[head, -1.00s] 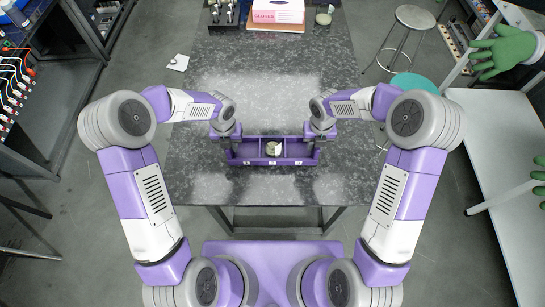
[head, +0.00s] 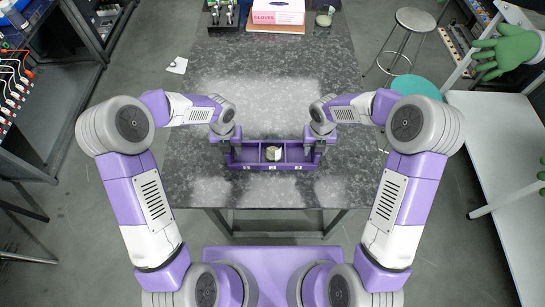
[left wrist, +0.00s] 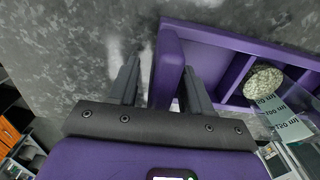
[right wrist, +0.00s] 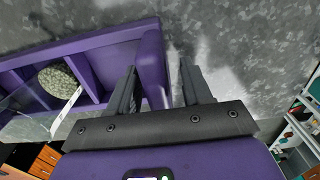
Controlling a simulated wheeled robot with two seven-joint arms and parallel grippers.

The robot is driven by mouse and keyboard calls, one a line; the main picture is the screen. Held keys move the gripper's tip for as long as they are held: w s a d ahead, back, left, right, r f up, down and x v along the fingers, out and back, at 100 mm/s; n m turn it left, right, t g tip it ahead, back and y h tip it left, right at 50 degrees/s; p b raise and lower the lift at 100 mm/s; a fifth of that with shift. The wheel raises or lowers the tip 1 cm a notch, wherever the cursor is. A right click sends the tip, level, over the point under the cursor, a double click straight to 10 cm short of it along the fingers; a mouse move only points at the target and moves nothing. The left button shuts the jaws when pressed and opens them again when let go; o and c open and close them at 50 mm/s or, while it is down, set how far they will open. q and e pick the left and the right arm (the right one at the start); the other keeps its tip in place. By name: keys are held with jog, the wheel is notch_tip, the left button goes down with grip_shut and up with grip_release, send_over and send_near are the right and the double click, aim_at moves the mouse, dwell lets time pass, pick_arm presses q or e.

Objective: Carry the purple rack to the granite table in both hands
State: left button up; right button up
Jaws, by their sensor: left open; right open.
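The purple rack (head: 250,153) is on the granite table (head: 270,95), near its front edge. It has several compartments, and the middle one holds a pale round thing with a clear labelled piece (left wrist: 280,112). My left gripper (head: 228,150) is at the rack's left end. In the left wrist view its fingers (left wrist: 160,85) are open, one on each side of the end wall (left wrist: 168,65). My right gripper (head: 317,148) is at the right end. In the right wrist view its fingers (right wrist: 158,85) are open, one on each side of that end wall (right wrist: 152,65). Whether the rack touches the tabletop is hard to tell.
A pink and white gloves box (head: 277,12) and a jar (head: 324,17) stand at the table's back. A stool (head: 415,20) and a white bench (head: 500,150) are to the right. The granite between the arms behind the rack is clear.

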pick_arm(q)
notch_tip(320, 180, up, 11)
jog(key=shift+r, duration=0.2)
pick_arm(e)
jog(key=shift+r, duration=0.35)
notch_tip(320, 180, up, 11)
jog(key=shift+r, duration=0.2)
dwell(0.4)
